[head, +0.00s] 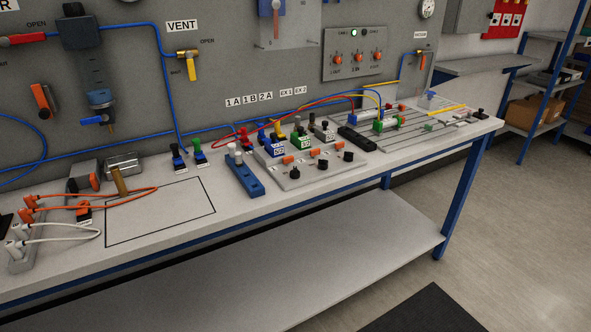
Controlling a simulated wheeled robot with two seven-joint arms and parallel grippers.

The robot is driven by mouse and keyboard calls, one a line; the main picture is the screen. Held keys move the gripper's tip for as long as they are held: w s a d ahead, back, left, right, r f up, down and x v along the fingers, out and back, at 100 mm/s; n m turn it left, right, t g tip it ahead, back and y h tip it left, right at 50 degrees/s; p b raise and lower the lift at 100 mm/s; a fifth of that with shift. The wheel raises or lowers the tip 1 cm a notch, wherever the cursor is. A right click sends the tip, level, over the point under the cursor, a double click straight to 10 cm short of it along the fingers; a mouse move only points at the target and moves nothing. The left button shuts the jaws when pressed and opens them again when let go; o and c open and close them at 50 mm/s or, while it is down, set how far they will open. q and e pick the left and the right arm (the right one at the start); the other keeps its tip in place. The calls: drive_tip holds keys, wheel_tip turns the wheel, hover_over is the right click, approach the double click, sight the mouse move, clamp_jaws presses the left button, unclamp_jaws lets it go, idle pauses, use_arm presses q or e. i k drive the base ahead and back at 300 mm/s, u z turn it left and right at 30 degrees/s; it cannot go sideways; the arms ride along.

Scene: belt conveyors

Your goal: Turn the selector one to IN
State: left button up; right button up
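A grey panel on the back wall (354,72) carries a row of orange knobs. The left knob (337,58), the middle knob (357,56) and the right knob (378,55) have small labels below them that are too small to read surely. A grey plate on the bench (312,172) also carries black knobs (295,173) and orange parts. I cannot tell for sure which knob is selector one or which way it points. Neither of my grippers is in view.
A yellow VENT handle (193,66) sticks out from the wall. Floor at right is free.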

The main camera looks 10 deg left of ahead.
sight(294, 174)
drive_tip(key=k, duration=0.3)
drive_tip(key=z, duration=0.75)
drive_tip(key=i, duration=0.95)
drive_tip(key=u, duration=0.5)
